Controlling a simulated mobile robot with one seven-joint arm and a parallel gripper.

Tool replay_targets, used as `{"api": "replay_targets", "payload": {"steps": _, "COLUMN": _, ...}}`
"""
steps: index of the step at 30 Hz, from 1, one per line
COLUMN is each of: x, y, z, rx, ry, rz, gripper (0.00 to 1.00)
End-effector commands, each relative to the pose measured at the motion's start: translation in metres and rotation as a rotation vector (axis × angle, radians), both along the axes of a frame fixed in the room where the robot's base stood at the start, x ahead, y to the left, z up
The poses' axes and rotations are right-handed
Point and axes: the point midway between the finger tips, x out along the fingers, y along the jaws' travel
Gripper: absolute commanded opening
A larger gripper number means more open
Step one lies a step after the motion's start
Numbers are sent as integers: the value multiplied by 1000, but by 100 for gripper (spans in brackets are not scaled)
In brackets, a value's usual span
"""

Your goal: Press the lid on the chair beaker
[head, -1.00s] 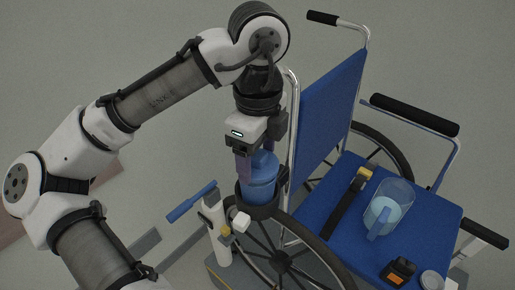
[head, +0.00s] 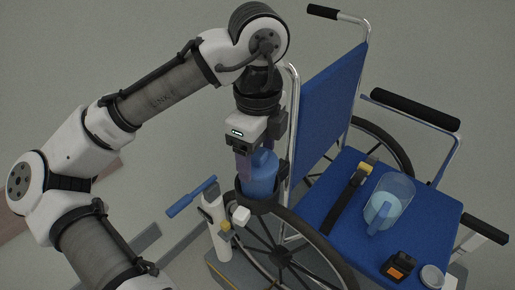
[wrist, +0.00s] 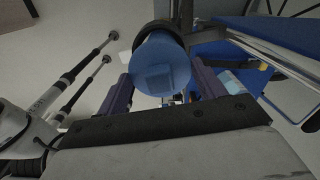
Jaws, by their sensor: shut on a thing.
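The chair beaker (head: 259,186) is blue and stands upright in a dark ring holder (head: 258,205) at the wheelchair's side, above the large wheel. Its blue lid (head: 264,160) is at the top; the wrist view shows it (wrist: 162,68) from above as a round disc with a raised rectangular part. My gripper (head: 259,168) points down over the beaker. Its purple fingers are on either side of the lid, and the wrist view shows the gripper (wrist: 163,88) shut on it. I cannot tell whether the lid sits fully down on the rim.
The blue wheelchair seat (head: 325,190) holds a clear jug (head: 402,188), a dark strap with a yellow buckle (head: 345,202), a black box with an orange label (head: 399,268) and a small round pot (head: 433,276). A blue-handled lever (head: 190,197) stands left of the holder.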

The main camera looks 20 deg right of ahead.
Motion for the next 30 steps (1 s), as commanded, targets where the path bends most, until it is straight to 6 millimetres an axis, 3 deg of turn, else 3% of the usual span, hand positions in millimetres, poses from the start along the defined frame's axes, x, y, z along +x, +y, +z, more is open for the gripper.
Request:
{"api": "replay_targets", "payload": {"steps": 15, "x": 0, "y": 0, "z": -11, "rx": 0, "ry": 0, "rz": -1, "gripper": 41}}
{"api": "replay_targets", "payload": {"steps": 16, "x": 0, "y": 0, "z": -11, "rx": 0, "ry": 0, "rz": 0, "gripper": 70}}
{"api": "replay_targets", "payload": {"steps": 21, "x": 0, "y": 0, "z": -10, "rx": 0, "ry": 0, "rz": 0, "gripper": 92}}
{"api": "replay_targets", "payload": {"steps": 30, "x": 0, "y": 0, "z": -9, "rx": 0, "ry": 0, "rz": 0, "gripper": 94}}
